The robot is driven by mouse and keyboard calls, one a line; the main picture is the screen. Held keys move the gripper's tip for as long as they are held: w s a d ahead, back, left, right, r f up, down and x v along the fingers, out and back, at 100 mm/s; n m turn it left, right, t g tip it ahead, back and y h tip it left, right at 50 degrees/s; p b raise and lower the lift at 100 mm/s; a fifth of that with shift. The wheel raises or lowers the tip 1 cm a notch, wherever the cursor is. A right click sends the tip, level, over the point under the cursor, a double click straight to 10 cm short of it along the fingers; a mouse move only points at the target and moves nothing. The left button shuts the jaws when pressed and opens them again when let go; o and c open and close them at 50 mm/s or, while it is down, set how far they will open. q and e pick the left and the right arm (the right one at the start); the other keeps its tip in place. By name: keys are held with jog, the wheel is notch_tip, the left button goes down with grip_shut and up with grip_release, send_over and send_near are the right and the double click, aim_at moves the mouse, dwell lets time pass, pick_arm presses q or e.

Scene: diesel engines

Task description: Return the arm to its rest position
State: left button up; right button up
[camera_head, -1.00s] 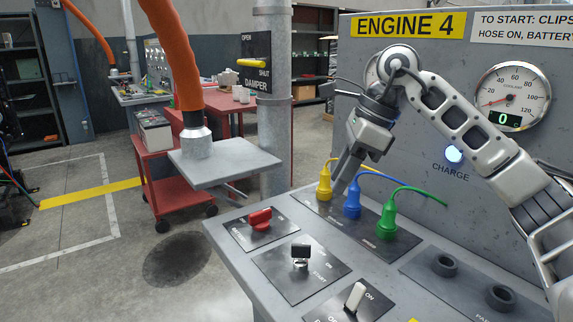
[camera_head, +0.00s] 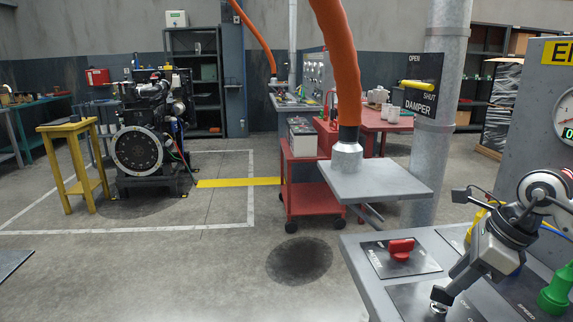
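My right gripper (camera_head: 460,280) is at the lower right, low over the grey control panel (camera_head: 362,252). Its fingers point down and left to beside the black START switch (camera_head: 441,296); I cannot tell whether they touch it. Its fingers overlap, so I cannot see whether they are parted. Nothing is clearly held. My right arm comes in from the right edge and hides part of the panel. My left gripper and arm are out of view.
A red switch (camera_head: 400,249) stands left of the gripper, a green plug (camera_head: 556,292) to its right. A grey plate under an orange hose (camera_head: 338,60) hangs beyond the panel, near the damper post (camera_head: 440,130). The left floor is mostly open before the engine (camera_head: 150,130).

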jog(key=shift+x, duration=1.55)
